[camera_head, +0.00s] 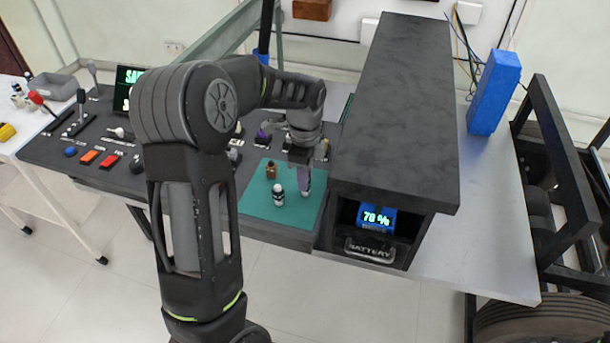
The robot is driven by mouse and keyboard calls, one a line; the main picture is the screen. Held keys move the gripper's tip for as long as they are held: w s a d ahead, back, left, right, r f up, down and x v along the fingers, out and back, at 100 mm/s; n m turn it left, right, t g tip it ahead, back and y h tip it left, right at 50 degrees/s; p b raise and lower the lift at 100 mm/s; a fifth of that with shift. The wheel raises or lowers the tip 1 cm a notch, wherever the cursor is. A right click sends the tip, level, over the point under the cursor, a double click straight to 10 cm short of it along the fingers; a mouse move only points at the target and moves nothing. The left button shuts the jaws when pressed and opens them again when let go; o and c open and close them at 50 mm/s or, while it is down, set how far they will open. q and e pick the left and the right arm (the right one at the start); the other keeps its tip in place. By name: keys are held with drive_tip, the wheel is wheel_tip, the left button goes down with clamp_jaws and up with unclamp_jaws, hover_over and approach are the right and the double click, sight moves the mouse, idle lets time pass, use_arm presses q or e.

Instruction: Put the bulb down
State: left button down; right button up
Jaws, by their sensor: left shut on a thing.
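My left arm comes in across the middle of the view, and its gripper (304,163) points down over the green mat (258,215). The gripper is shut on a small pale, purplish thing that I take for the bulb (305,183). The bulb is upright under the fingers, near the mat's right side. I cannot tell whether its lower end touches the mat. A brown bottle (271,170) and a small white bottle with a dark band (278,196) stand on the mat to its left. My right gripper is not in view.
A dark raised cabinet (400,110) stands close right of the mat, with a "70 %" display (376,218) in its opening. A blue block (494,93) stands further right. A dark panel with buttons and levers (85,140) lies left. The mat's front part is clear.

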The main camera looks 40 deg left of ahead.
use_arm(q)
drive_tip(key=shift+f, duration=0.1)
drive_tip(key=c, duration=1.3)
unclamp_jaws()
drive_tip(key=shift+o, duration=0.2)
wheel_tip(320, 180, up, 12)
drive_tip(key=shift+b, duration=0.3)
